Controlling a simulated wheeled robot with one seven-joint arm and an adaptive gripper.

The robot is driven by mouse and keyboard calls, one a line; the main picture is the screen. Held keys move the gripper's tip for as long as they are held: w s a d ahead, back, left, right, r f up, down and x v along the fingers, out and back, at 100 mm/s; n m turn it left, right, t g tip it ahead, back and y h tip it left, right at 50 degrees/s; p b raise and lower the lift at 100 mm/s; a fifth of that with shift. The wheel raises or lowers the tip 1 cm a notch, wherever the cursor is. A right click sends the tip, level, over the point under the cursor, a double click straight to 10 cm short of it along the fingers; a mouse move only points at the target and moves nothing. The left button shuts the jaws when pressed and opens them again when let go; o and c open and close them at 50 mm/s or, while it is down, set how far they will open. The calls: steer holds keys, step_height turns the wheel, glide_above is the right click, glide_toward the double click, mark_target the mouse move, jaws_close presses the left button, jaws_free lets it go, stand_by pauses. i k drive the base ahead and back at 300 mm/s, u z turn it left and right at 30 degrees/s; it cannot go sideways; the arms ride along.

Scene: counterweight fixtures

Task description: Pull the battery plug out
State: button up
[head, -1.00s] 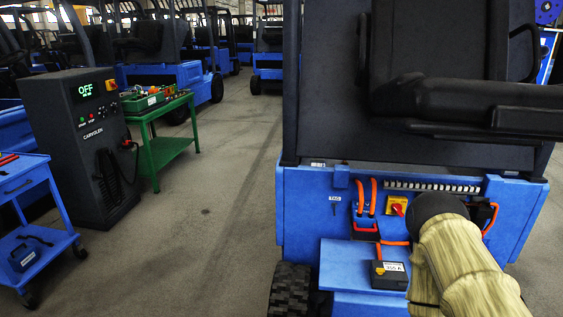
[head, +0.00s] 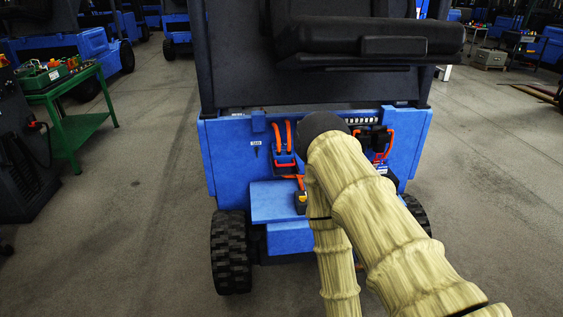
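The blue truck's rear panel (head: 228,155) faces me in the middle of the head view. Two orange cables (head: 283,135) run down to a red connector (head: 285,164) on this panel, which looks like the battery plug; it is small here and I cannot make out how it is seated. My arm, in a pale yellow sleeve, reaches up from the lower right, and its dark round joint is just right of the connector.
A blue step (head: 280,204) juts out below the connector, with a small dark-and-yellow box (head: 301,201) partly behind my arm. Another orange cable (head: 389,147) and black fittings are at the panel's right. A green table (head: 70,125) stands left.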

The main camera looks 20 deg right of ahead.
mark_target(284, 157)
steer(key=u, duration=0.5)
steer(key=k, duration=0.6)
steer(key=u, duration=0.75)
steer(key=i, duration=0.6)
steer(key=z, duration=0.75)
steer(key=i, duration=0.8)
steer(key=z, duration=0.85)
